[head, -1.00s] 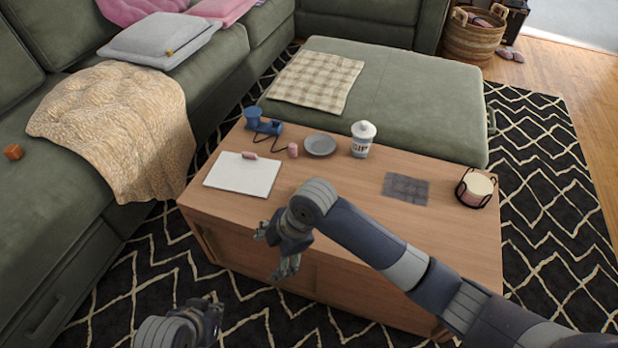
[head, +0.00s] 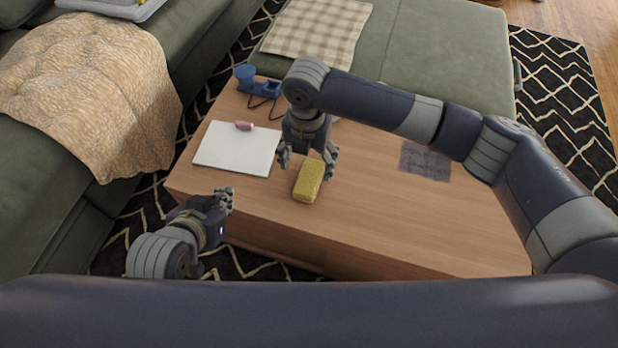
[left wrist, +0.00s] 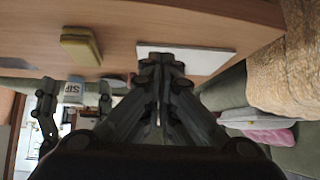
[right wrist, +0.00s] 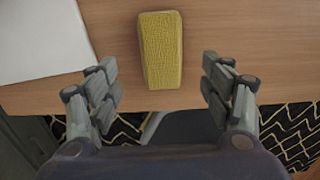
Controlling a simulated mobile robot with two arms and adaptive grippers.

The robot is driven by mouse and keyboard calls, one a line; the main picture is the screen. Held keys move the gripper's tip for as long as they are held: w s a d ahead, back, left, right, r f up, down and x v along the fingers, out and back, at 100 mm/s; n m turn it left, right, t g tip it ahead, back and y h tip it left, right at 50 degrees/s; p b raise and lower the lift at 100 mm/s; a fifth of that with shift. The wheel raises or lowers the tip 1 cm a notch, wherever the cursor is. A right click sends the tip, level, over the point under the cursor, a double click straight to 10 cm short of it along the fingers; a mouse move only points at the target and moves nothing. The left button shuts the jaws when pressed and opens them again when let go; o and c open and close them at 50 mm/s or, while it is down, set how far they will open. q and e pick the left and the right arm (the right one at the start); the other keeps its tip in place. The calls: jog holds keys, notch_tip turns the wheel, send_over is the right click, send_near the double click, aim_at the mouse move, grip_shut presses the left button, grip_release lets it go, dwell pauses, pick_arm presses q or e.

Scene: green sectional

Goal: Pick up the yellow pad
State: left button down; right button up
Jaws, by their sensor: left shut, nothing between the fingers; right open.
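The yellow pad (head: 308,181) lies on the wooden coffee table near its front edge, right of the white sheet. My right gripper (head: 308,168) is open above the table, just behind the pad in the head view. In the right wrist view the pad (right wrist: 160,50) lies between and beyond the open fingers (right wrist: 163,85), untouched. My left gripper (head: 228,195) is shut and empty off the table's front left edge. In the left wrist view its closed fingers (left wrist: 160,65) point toward the table, and the pad (left wrist: 80,45) shows left of them.
A white sheet (head: 236,148) with a small pink item on it lies left on the table. A blue object (head: 262,82) with a cord stands behind it. A grey mat (head: 425,160) lies at the right. The table's front right is clear. A green sofa stands left.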

aim_at(309, 177)
notch_tip(309, 177, down, 2)
jog(key=shift+f+b, duration=0.2)
jog(key=shift+b, duration=0.1)
notch_tip(309, 177, down, 5)
jog(key=shift+w+d+r+b, duration=0.15)
jog(key=shift+b, duration=0.9)
jog(key=shift+f, duration=0.2)
pick_arm(q)
jog(key=w+d+r+t+h, duration=0.1)
jog(key=w+d+r+t, duration=0.1)
jog(key=r, duration=0.4)
jog(key=w+d+r+t+h, duration=0.1)
jog(key=w+r+t, duration=0.4)
jog(key=r+t, duration=0.1)
jog(key=shift+w+d+r, duration=0.2)
jog(key=shift+w+d, duration=0.1)
jog(key=shift+d, duration=0.1)
pick_arm(e)
jog(key=shift+c, duration=0.5)
jog(key=c, duration=1)
